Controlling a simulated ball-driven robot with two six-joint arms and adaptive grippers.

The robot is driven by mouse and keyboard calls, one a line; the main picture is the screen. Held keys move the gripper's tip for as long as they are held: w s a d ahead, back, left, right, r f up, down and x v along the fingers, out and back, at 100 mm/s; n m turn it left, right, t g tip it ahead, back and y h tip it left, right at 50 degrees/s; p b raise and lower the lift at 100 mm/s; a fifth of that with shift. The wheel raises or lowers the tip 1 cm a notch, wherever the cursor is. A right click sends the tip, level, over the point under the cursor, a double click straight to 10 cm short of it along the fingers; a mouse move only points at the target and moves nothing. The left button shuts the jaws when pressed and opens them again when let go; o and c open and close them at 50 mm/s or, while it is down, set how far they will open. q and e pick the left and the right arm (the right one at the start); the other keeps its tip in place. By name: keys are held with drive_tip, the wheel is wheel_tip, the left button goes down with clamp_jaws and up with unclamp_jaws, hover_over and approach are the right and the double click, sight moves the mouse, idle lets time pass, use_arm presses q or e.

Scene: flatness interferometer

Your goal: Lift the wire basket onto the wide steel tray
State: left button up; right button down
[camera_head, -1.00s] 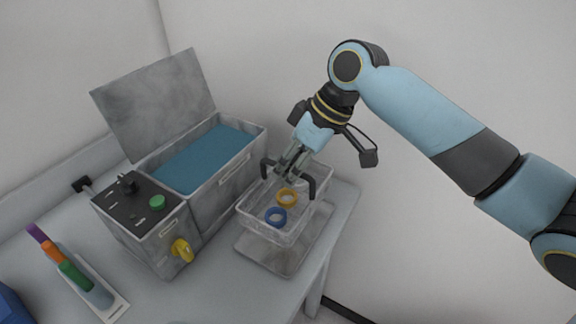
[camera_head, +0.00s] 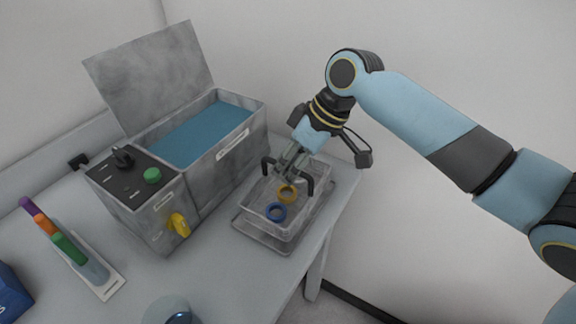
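The wire basket (camera_head: 262,212) is a pale see-through box with a black handle (camera_head: 309,186) that rises at both sides. It holds an orange ring (camera_head: 287,193) and a blue ring (camera_head: 276,212). My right gripper (camera_head: 287,170) points down over the basket, its fingers close together at the middle of the handle, shut on it. The basket is level, right over the wide steel tray (camera_head: 262,243), whose rim shows around it. It seems to be at or very near the tray floor; contact is hidden. My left gripper is out of view.
A grey bath with blue liquid (camera_head: 205,142) and a raised lid (camera_head: 155,78) stands left of the tray. Its control box (camera_head: 137,200) has a green button and yellow tap. A rack of coloured tubes (camera_head: 105,285) and a glass vessel (camera_head: 172,312) are nearer. The table edge is close right.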

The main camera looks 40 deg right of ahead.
drive_tip(key=shift+f, duration=0.6)
idle(0.6)
drive_tip(key=c, duration=1.4)
unclamp_jaws()
wheel_tip(320, 180, up, 9)
drive_tip(key=p, duration=0.9)
drive_tip(key=shift+r, duration=0.1)
wheel_tip(320, 180, up, 3)
drive_tip(key=shift+f+p, duration=0.1)
drive_tip(key=shift+p, duration=0.8)
